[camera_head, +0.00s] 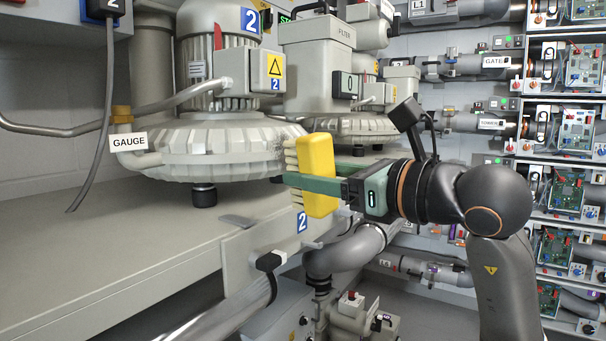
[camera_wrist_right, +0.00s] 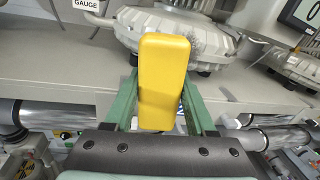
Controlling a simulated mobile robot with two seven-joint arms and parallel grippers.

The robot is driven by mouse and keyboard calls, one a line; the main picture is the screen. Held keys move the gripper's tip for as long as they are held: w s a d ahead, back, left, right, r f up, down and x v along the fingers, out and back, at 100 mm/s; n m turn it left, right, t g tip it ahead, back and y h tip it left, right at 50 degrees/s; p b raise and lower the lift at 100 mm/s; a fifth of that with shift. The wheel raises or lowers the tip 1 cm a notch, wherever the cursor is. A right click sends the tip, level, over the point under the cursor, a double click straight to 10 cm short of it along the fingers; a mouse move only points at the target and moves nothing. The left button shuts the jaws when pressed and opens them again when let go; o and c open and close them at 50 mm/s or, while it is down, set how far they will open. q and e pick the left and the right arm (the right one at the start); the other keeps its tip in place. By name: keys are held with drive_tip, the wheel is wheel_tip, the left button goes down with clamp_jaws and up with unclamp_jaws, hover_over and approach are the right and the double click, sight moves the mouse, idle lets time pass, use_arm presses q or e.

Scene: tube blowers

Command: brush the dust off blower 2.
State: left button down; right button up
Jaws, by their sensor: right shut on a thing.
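Blower 2 (camera_head: 205,145) is a large grey ribbed housing with a motor on top and blue "2" labels, standing on the bench at the left. It also shows at the top of the right wrist view (camera_wrist_right: 150,25). A dark dust patch (camera_head: 291,133) shows on its right side. My right gripper (camera_head: 300,176) is shut on a yellow brush (camera_head: 318,172) with pale bristles pointing left. The bristles are at the blower's right side, by the dust; I cannot tell whether they touch. In the right wrist view the brush (camera_wrist_right: 163,80) stands between the green fingers. My left gripper is not in view.
The grey bench (camera_head: 120,245) is mostly clear in front of the blower. A filter unit (camera_head: 320,70) stands behind it. A gauge hose (camera_head: 120,142) is at the left. Pipes (camera_head: 345,255) run below the bench edge, and racks of circuit boards (camera_head: 578,130) stand at the right.

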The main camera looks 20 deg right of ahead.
sight(264, 157)
drive_tip(key=shift+w+d+r, duration=0.15)
drive_tip(key=shift+d+r, duration=0.1)
drive_tip(key=shift+r, duration=0.15)
drive_tip(key=shift+w+r, duration=0.15)
drive_tip(key=shift+w+a+p, duration=0.3)
drive_tip(key=shift+w+p, duration=0.05)
drive_tip(key=shift+w, duration=0.2)
drive_tip(key=shift+p+x, duration=0.3)
drive_tip(key=shift+x, duration=0.65)
drive_tip(key=shift+w+a, duration=0.3)
drive_tip(key=shift+w, duration=0.3)
drive_tip(key=shift+w+a, duration=0.2)
drive_tip(key=shift+w, duration=0.15)
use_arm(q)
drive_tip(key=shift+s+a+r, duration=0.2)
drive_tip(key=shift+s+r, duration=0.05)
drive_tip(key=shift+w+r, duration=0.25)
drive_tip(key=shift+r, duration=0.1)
use_arm(e)
drive_tip(key=shift+w, duration=0.15)
use_arm(q)
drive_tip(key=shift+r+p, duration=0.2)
drive_tip(key=shift+p, duration=0.3)
use_arm(e)
drive_tip(key=shift+x, duration=1.05)
